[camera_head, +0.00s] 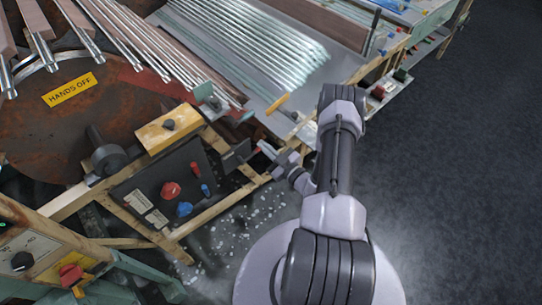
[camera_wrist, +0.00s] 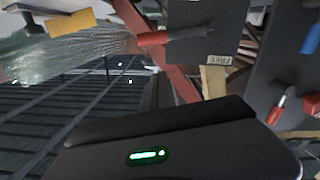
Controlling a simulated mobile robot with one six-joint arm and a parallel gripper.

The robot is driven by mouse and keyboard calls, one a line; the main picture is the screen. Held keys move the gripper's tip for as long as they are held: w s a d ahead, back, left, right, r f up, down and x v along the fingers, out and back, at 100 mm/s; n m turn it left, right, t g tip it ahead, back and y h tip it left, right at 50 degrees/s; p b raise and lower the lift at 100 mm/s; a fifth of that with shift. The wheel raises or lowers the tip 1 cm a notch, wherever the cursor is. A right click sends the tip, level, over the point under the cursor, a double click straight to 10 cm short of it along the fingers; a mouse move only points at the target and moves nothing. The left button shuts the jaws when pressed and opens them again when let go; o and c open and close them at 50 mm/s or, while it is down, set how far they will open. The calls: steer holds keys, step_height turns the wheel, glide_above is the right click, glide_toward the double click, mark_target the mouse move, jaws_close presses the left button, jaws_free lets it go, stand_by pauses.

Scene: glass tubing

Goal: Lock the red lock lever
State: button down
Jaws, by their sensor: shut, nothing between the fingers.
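The red lock lever (camera_wrist: 155,38) shows at the top of the wrist view, with a red grip pointing left and a grey metal shaft. It lies across a dark plate (camera_wrist: 205,20) that carries an upside-down "FREE" label (camera_wrist: 218,60). In the head view I see the dark plate (camera_head: 236,156) but cannot make out this lever on it. My gripper (camera_head: 264,148) is shut and empty, just right of the plate. Its fingertips cannot be made out in the wrist view, where my dark housing with a green light fills the bottom.
A black panel (camera_head: 150,184) left of my gripper carries a red knob (camera_head: 170,190), a blue knob (camera_head: 184,209) and small red (camera_head: 195,168) and blue (camera_head: 205,190) levers. A yellow-orange handle (camera_head: 277,103) stands above my gripper. Open floor (camera_head: 460,180) lies to the right.

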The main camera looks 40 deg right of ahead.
steer(key=s+p, duration=0.1)
steer(key=s, duration=0.9)
steer(key=shift+d+r, duration=0.2)
steer(key=shift+r, duration=0.1)
